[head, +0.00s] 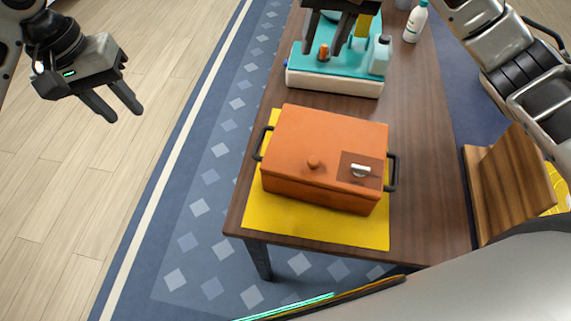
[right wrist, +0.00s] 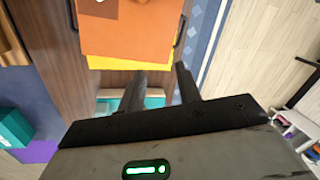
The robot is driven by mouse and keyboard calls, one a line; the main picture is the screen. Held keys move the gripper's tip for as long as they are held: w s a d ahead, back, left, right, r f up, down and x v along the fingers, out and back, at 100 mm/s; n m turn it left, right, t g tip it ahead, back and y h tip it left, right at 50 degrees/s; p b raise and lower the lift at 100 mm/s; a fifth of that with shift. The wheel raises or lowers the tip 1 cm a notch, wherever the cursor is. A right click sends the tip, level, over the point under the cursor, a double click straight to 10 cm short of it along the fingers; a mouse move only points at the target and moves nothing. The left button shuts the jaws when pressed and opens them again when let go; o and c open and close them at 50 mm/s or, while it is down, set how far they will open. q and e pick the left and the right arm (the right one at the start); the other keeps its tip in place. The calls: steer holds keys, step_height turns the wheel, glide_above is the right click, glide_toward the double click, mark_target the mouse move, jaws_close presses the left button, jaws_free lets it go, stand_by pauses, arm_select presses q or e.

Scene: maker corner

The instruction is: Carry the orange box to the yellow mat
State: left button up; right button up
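The orange box (head: 330,148) sits on the yellow mat (head: 300,220) on the wooden table. It has a dark handle at each end, an orange knob and a silver latch on its lid. The mat shows mostly along the box's near side. My left gripper (head: 123,115) is open and empty, over the floor left of the table, well apart from the box. My right gripper (head: 323,50) is open and empty, above the teal-topped case beyond the box. The right wrist view shows the box (right wrist: 128,35), the mat (right wrist: 128,62) and the open right gripper (right wrist: 159,70).
The teal-topped case (head: 330,85) stands on the table (head: 425,130) behind the box and holds several items. A white bottle (head: 415,22) stands at the back right. A wooden chair (head: 510,180) is close to the table's right side. Floor at left is clear.

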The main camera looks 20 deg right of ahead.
step_height(320, 180, up, 6)
steer(key=d, duration=0.1)
steer(key=shift+s+d+r, duration=0.15)
steer(key=shift+d+r, duration=0.1)
stand_by(0.4)
